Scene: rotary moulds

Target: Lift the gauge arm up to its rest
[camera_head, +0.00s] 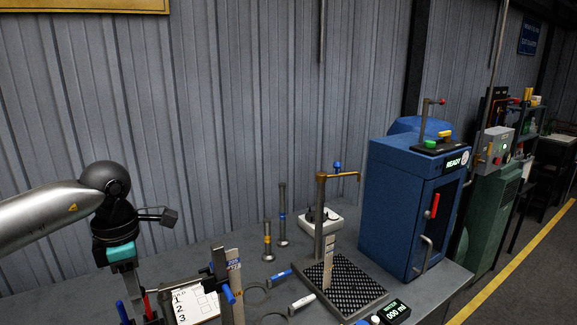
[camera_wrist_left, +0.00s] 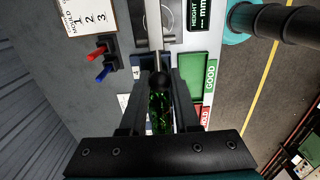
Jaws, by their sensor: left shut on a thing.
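In the left wrist view the gauge arm shows as a pale rod (camera_wrist_left: 153,25) running down to a dark round knob (camera_wrist_left: 160,82) between my fingers. My left gripper (camera_wrist_left: 160,92) is shut on the gauge arm at this knob. A dark, green-speckled piece lies between the fingers just below it. The gauge's display (camera_wrist_left: 200,12) reads HEIGHT with dashes and mm. In the head view my left gripper (camera_head: 135,299) points down at the lower left, its tips near the frame edge. The gauge is not clear there, and I cannot make out the arm's rest. My right gripper is not in view.
A green GOOD tray (camera_wrist_left: 197,76) and a red HOLD label (camera_wrist_left: 206,116) lie close beside the gripper. Red and blue handles (camera_wrist_left: 101,60) stand on the other side. A numbered board (camera_head: 195,302), a clamp post (camera_head: 234,290) and a blue cabinet (camera_head: 405,205) stand further right.

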